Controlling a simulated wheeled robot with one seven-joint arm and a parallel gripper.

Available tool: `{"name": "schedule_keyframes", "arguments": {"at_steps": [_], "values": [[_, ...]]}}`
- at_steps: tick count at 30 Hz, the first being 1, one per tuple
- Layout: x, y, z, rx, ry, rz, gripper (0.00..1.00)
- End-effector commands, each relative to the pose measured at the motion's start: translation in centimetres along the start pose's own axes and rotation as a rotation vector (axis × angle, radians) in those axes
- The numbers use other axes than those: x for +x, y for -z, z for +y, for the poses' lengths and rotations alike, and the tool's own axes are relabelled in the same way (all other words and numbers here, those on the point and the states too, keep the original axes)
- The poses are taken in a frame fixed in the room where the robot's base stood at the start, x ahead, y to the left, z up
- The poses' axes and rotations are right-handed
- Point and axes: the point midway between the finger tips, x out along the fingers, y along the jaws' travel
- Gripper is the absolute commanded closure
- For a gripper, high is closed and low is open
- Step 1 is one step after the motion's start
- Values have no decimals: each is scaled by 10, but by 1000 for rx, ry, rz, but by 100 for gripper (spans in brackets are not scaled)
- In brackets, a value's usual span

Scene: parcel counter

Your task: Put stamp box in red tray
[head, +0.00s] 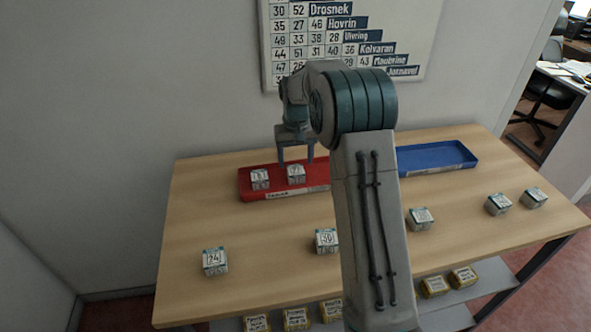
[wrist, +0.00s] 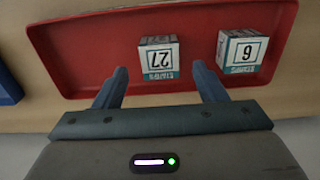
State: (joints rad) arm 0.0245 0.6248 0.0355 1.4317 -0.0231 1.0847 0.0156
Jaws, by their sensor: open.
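The red tray (head: 319,187) lies at the back of the wooden counter and holds two small white-and-teal stamp boxes. The box marked 27 (head: 296,175) also shows in the wrist view (wrist: 158,58), upside down in the picture. The box marked 6 (head: 260,179) sits apart from it, at the right in the wrist view (wrist: 240,52). My gripper (head: 296,160) is open above the tray, over the box marked 27. Its two fingers (wrist: 160,72) show apart in the wrist view, with nothing visibly clamped between them.
Similar boxes stand on the counter: one marked 24 (head: 214,262), one marked 30 (head: 326,241), and others at right (head: 421,219), (head: 498,204), (head: 534,198). An empty-looking blue tray (head: 436,156) lies at back right. Yellow boxes (head: 296,319) sit on a lower shelf.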

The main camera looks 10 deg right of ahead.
Motion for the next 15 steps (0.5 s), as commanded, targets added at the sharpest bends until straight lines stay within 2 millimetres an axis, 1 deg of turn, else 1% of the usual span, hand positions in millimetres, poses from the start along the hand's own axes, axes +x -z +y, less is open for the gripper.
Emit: {"name": "schedule_keyframes", "arguments": {"at_steps": [1, 6, 9, 12, 15], "values": [[-12, 1, 0, 0, 0, 5, 35], [-44, 0, 0, 0, 0, 3, 35], [-58, 0, 0, 0, 0, 2, 35], [-66, 0, 0, 0, 0, 1, 35], [-75, -7, 0, -1, -1, 7, 35]]}}
